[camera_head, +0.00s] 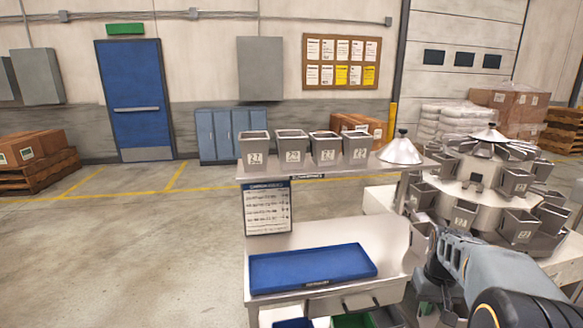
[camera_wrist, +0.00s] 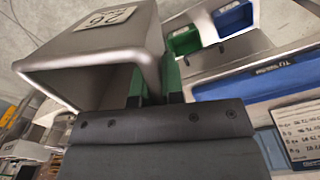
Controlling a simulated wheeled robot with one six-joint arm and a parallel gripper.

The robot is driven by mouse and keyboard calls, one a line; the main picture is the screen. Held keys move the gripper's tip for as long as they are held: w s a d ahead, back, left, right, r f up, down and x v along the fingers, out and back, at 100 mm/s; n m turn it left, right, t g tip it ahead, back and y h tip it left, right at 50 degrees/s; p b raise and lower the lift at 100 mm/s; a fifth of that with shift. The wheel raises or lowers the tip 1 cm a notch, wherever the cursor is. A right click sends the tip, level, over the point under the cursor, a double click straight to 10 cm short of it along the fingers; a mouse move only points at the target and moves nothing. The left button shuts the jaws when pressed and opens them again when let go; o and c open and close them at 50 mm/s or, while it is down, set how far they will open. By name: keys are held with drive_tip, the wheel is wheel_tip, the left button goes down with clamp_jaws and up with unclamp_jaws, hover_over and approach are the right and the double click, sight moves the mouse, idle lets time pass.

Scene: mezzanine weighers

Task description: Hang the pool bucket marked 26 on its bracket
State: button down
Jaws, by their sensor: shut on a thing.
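My gripper (camera_wrist: 154,88) is shut on the wall of a grey metal bucket marked 26 (camera_wrist: 130,45). In the wrist view the bucket is tilted, its open mouth toward the camera and its label upside down. In the head view my gripper (camera_head: 438,250) is in front of the round weigher (camera_head: 480,195), at the right end of the bench; the held bucket is hard to make out there. The weigher carries a ring of grey numbered buckets, one marked 23 (camera_head: 522,232). I cannot make out the bracket for 26.
Several numbered buckets, one marked 27 (camera_head: 254,150), stand on the shelf (camera_head: 390,172) above the bench. A blue tray (camera_head: 312,268) lies empty on the bench. Blue (camera_wrist: 233,18) and green (camera_wrist: 184,42) bins show below. The floor at left is open.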

drive_tip(key=w+a+f, duration=0.3)
drive_tip(key=f, duration=0.3)
drive_tip(key=w+a+f, duration=0.3)
drive_tip(key=a+f, duration=0.1)
drive_tip(key=f, duration=0.3)
drive_tip(key=s+a+f+n, duration=0.1)
drive_tip(key=s+a+f, duration=0.2)
drive_tip(key=a+f, duration=0.6)
drive_tip(key=shift+f+n, duration=0.4)
drive_tip(key=shift+f, duration=0.55)
drive_tip(key=shift+s, duration=0.1)
